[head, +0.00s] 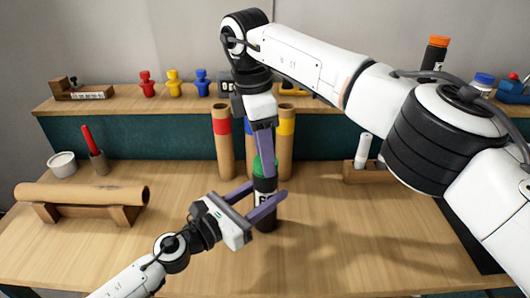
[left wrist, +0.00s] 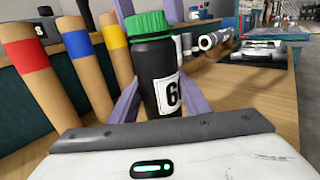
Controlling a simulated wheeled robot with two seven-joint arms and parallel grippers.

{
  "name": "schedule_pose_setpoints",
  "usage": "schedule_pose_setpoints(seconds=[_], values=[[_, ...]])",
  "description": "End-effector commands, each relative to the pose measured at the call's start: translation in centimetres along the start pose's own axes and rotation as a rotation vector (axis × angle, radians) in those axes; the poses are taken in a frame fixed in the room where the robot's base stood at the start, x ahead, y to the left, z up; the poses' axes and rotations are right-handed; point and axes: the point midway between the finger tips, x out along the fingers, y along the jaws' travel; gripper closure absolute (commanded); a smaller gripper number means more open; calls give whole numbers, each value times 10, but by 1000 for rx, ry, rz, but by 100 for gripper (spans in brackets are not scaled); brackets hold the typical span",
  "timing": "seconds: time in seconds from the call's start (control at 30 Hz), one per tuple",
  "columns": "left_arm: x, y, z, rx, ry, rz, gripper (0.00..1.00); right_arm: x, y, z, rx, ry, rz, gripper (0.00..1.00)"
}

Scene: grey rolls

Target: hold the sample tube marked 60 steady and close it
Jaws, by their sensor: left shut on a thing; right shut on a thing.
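The sample tube (head: 265,213) is black with a white label, and it stands upright on the table's middle. In the left wrist view the tube (left wrist: 152,62) shows a label starting with 6. Its green cap (head: 265,167) sits on the top; the left wrist view shows the cap (left wrist: 150,24) level on the tube. How tight it is cannot be seen. My left gripper (head: 266,192) is shut on the tube's body from the front left. My right gripper (head: 265,157) reaches down from above and is shut on the cap.
Cardboard rolls with red (head: 222,127), blue and yellow bands stand just behind the tube. A roll lies on a wooden cradle (head: 45,213) at left, near a white bowl (head: 62,164). A wooden block (head: 368,175) stands at right. The front right of the table is clear.

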Motion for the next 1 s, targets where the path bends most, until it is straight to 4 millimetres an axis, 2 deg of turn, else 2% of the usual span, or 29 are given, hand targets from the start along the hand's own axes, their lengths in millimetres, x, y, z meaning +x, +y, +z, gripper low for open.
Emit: schedule_pose_setpoints(seconds=[0.03,0.1,0.2,0.33,0.57,0.6,0.7,0.9,1.0], values=[[0,0,-1,1,2,0,100,-1,1,-1,127,0,-14,80],[0,0,-1,0,2,0,100,-1,1,-1,263,0,-31,80],[0,0,-1,1,2,0,100,-1,1,0,382,0,-45,80],[0,0,-1,0,2,0,100,-1,0,0,442,0,-52,80],[0,0,-1,0,2,0,100,-1,1,0,442,0,-52,80],[0,0,-1,0,3,0,100,-1,1,0,442,0,-52,58],[0,0,-2,0,3,0,100,-1,1,0,441,0,-52,41],[0,0,-1,0,2,0,100,0,1,0,440,0,-52,41],[0,0,-1,0,2,0,100,0,1,0,435,1,-52,44]])
